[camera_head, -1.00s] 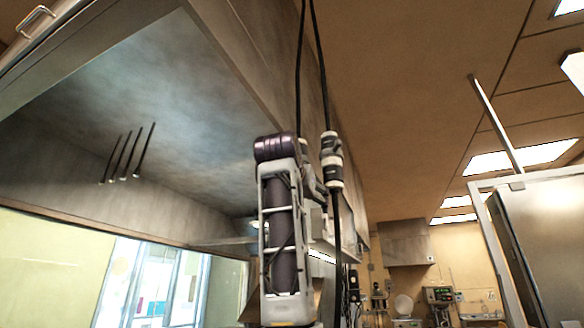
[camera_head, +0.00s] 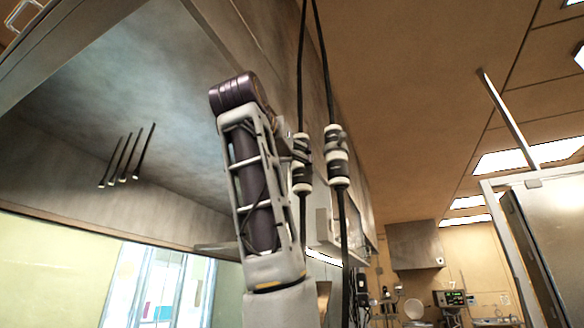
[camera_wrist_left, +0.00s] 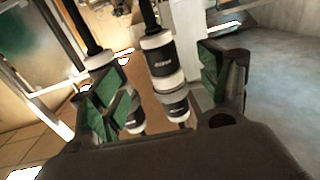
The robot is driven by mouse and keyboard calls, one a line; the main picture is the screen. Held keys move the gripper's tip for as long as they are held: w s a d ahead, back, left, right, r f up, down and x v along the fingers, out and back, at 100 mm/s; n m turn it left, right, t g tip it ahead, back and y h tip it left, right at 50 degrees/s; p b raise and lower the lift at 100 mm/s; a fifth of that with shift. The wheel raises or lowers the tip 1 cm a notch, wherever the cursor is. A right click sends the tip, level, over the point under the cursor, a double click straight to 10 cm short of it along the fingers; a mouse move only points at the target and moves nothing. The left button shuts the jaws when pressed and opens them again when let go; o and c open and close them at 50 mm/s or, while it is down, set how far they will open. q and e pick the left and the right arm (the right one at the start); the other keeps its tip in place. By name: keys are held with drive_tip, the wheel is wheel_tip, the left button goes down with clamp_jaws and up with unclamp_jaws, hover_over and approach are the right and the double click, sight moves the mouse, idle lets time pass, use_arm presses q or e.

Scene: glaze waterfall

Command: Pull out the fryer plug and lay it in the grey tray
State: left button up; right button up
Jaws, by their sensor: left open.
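Two black cables hang side by side, each with a black-and-white plug connector. The left connector (camera_head: 301,163) and right connector (camera_head: 336,155) are both joined in the head view. My left gripper (camera_wrist_left: 165,85) is open in the left wrist view, its green-padded fingers on either side of one labelled connector (camera_wrist_left: 158,62). I cannot tell whether a pad touches it, and the label is too small to read surely. The other connector (camera_wrist_left: 100,62) is partly behind one finger. In the head view my left arm's wrist mostly hides the gripper. The grey tray and my right gripper are out of view.
A large metal hood (camera_head: 150,70) fills the left side, with several thin dark rods (camera_head: 127,158) hanging under it. A metal-framed panel (camera_head: 535,240) stands at the right. Kitchen equipment (camera_head: 455,298) is far back. The air right of the cables is clear.

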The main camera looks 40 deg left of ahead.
sight(299, 177)
use_arm(q)
drive_tip(key=p+x, duration=0.1)
drive_tip(key=x, duration=0.8)
drive_tip(key=shift+p, duration=0.4)
drive_tip(key=shift+w+a, duration=0.15)
drive_tip(key=shift+w, duration=0.5)
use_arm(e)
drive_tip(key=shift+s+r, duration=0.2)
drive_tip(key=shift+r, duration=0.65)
use_arm(q)
drive_tip(key=c, duration=1.5)
wheel_tip(299, 177, down, 7)
drive_tip(key=b, duration=0.6)
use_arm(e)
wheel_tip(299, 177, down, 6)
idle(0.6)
